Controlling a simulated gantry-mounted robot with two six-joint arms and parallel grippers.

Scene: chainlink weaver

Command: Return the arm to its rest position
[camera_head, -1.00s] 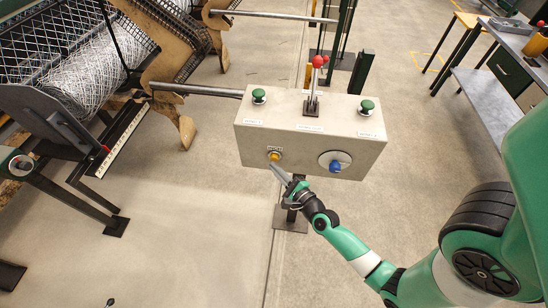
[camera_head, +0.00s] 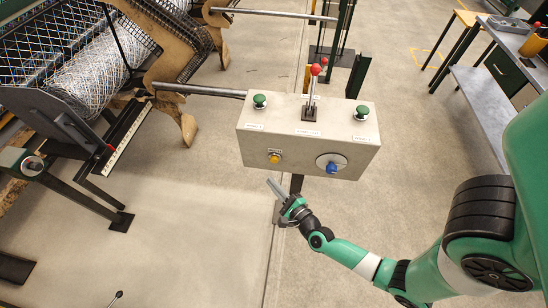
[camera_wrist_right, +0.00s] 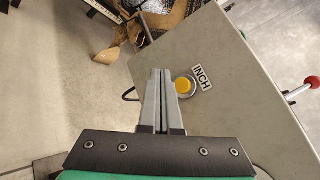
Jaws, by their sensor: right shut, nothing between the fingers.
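My right gripper (camera_head: 273,187) is shut and empty, below and in front of the control box (camera_head: 262,170). In the head view it stands apart from the box, under the yellow button (camera_head: 274,158). In the right wrist view its shut fingers (camera_wrist_right: 162,90) point toward the box, with the yellow INCH button (camera_wrist_right: 183,86) just right of the fingertips. My right arm (camera_head: 345,253) is green and reaches in from the lower right. My left gripper does not show.
The box carries two green buttons (camera_head: 260,101) (camera_head: 362,112), a red-knobbed lever (camera_head: 314,85) and a blue knob (camera_head: 331,168). A weaving machine with wire mesh (camera_head: 85,80) stands at left. A workbench (camera_head: 505,45) is at upper right. Open floor (camera_head: 190,220) lies lower left.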

